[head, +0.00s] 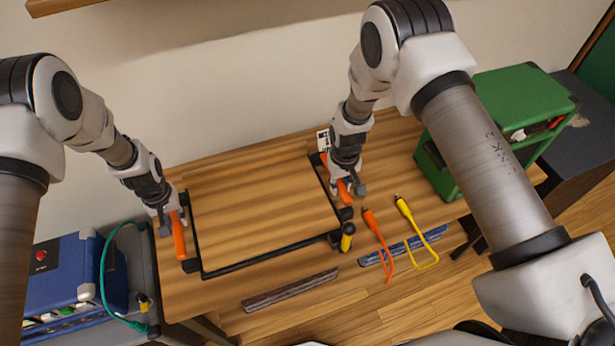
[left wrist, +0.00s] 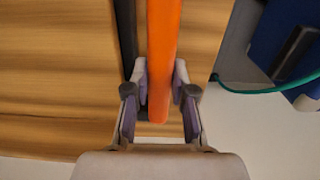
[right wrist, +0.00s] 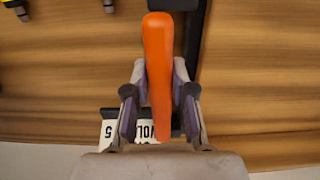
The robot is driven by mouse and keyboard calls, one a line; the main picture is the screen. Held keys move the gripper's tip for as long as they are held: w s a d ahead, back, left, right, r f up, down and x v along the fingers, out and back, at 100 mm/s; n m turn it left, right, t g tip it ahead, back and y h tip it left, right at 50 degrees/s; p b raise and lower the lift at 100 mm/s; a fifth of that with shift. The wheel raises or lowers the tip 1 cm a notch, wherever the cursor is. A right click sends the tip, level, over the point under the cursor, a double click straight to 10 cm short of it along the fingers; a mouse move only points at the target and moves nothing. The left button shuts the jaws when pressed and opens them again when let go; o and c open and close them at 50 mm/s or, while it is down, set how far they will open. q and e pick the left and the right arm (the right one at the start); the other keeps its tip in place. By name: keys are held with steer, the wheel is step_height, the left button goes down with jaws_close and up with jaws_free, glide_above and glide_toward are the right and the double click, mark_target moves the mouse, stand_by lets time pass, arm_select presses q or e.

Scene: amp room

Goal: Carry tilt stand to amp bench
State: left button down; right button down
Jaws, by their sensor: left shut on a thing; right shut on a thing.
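The tilt stand (head: 266,261) is a black rectangular frame with an orange grip on each side. In the head view it lies flat over the wooden bench top, with wood showing through its middle; I cannot tell whether it touches the surface. My left gripper (head: 170,220) is shut on the left orange grip (head: 179,241), which runs between the fingers in the left wrist view (left wrist: 162,50). My right gripper (head: 346,188) is shut on the right orange grip (right wrist: 158,60), partly hidden by the gripper in the head view. A yellow-and-black knob (head: 347,238) sits by the front right corner.
The wooden bench (head: 225,170) stands against a pale wall. Orange (head: 375,232) and yellow (head: 413,224) cable leads lie right of the stand. A green case (head: 510,105) stands at the right, a blue case (head: 75,275) at the left. A white label (right wrist: 135,127) lies near the right grip.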

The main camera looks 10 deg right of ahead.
arm_select(q)
steer(key=c, duration=1.2)
jaws_free()
steer(key=shift+f, duration=0.15)
arm_select(e)
steer(key=c, duration=1.2)
jaws_free()
steer(key=shift+f, duration=0.15)
arm_select(q)
steer(key=shift+o, duration=1.1)
arm_select(e)
steer(key=shift+o, duration=1.1)
steer(key=shift+s, duration=0.1)
arm_select(q)
steer(key=shift+s, duration=0.2)
arm_select(e)
steer(key=shift+s, duration=0.1)
arm_select(q)
steer(key=shift+r, duration=0.2)
steer(key=shift+w+r, duration=0.1)
steer(key=shift+r, duration=0.15)
step_height(320, 180, up, 11)
steer(key=shift+r, duration=0.2)
arm_select(e)
step_height(320, 180, up, 12)
